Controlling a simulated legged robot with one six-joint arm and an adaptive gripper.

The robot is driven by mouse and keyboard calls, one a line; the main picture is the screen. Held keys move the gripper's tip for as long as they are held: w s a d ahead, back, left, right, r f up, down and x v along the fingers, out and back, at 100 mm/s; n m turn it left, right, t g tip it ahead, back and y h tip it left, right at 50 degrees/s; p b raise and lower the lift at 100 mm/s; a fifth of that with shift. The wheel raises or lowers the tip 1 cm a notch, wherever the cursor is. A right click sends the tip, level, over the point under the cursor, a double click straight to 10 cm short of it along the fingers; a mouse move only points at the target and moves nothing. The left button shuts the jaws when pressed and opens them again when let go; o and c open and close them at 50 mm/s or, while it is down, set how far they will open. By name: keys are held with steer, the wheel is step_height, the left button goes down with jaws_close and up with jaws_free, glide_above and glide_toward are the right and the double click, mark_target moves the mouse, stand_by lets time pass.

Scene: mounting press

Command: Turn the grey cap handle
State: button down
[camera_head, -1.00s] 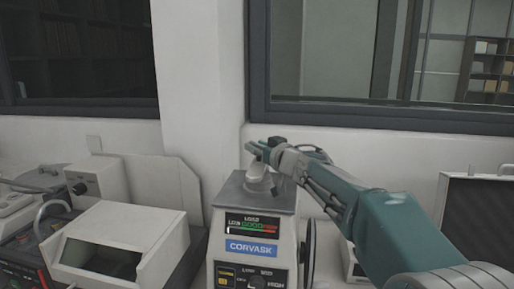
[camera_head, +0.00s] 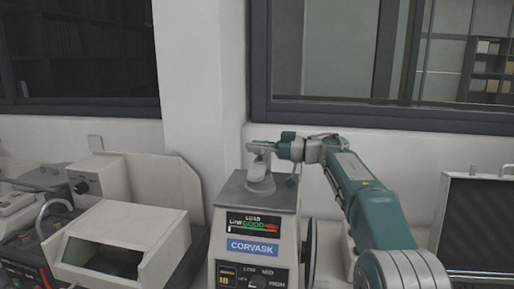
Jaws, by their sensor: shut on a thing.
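The mounting press (camera_head: 232,220) stands in the lower middle, with a small display and a blue CORVASK label on its front. The grey cap handle (camera_head: 260,181) sits on its top plate. My gripper (camera_head: 258,148) is at the top of the cap handle, reaching in from the right, and is shut on it. The fingers cover the upper part of the handle, so its exact outline is hard to make out.
A beige open-fronted box (camera_head: 125,240) and other bench equipment stand to the left. A dark handwheel (camera_head: 310,250) is on the press's right side. An open case (camera_head: 485,220) lies at the far right. The wall and windows are behind.

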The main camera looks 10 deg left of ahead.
steer(key=shift+g, duration=0.4)
steer(key=c, duration=0.7)
jaws_free()
steer(key=shift+w, duration=0.15)
steer(key=shift+n, duration=0.3)
steer(key=d, duration=1.2)
steer(key=shift+f, duration=0.1)
